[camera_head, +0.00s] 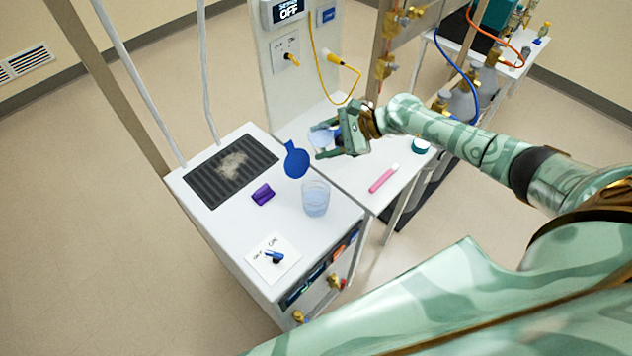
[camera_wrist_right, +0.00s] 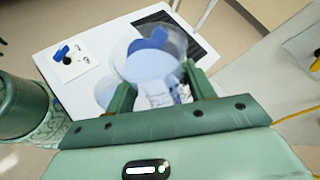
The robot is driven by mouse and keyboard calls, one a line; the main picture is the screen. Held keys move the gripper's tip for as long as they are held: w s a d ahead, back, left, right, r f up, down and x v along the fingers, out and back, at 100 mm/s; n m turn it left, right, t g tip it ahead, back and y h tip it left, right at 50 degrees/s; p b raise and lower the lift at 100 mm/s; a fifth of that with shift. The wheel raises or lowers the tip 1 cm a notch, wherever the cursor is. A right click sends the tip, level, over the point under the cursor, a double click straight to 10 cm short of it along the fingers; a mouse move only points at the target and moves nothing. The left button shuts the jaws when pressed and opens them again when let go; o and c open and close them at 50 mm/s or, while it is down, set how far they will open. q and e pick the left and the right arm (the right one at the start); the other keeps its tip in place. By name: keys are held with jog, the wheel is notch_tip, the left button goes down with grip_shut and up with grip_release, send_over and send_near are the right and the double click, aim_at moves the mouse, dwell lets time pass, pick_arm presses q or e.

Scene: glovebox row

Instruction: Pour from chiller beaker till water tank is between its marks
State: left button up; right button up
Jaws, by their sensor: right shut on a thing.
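My right gripper (camera_head: 334,140) is shut on a clear beaker (camera_head: 320,137) with pale blue liquid in it. It holds the beaker near the shared edge of the chiller and the side table. In the right wrist view the beaker (camera_wrist_right: 152,67) sits between both fingers. A clear, round vessel with bluish water, seemingly the water tank (camera_head: 316,199), stands on the chiller's white top, nearer than the beaker and apart from it. Its marks are too small to read. My left gripper is out of view.
The chiller top (camera_head: 225,216) carries a black grille (camera_head: 231,170), a purple block (camera_head: 263,194) and a blue switch (camera_head: 274,256). A pink pen (camera_head: 383,178) lies on the side table (camera_head: 350,172). A yellow cable (camera_head: 345,92) hangs from the panel behind.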

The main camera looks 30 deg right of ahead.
jog(key=shift+s+a+r+p, duration=0.1)
jog(key=shift+a+r+p, duration=0.05)
jog(key=shift+r+p, duration=0.15)
jog(key=shift+a+f+n, duration=0.1)
jog(key=shift+f+n, duration=0.2)
jog(key=shift+s+f+t+h, duration=0.1)
jog(key=shift+s+t+h, duration=0.1)
jog(key=shift+t+h, duration=0.1)
jog(key=shift+s+a+f+n, duration=0.15)
jog(key=shift+s+a+n, duration=0.1)
jog(key=shift+n, duration=0.15)
jog(key=shift+w+t+p, duration=0.1)
jog(key=shift+t+p, duration=0.2)
jog(key=shift+p, duration=0.2)
dwell(0.4)
jog(key=shift+r+h, duration=0.2)
jog(key=shift+h, duration=0.1)
jog(key=shift+r+n+t+p, duration=0.3)
jog(key=shift+n+p, duration=0.1)
jog(key=shift+p, duration=0.15)
dwell(0.9)
jog(key=shift+f+n+t+h, duration=0.6)
jog(key=shift+n+t+h, duration=0.1)
jog(key=shift+n, duration=0.1)
dwell(3.3)
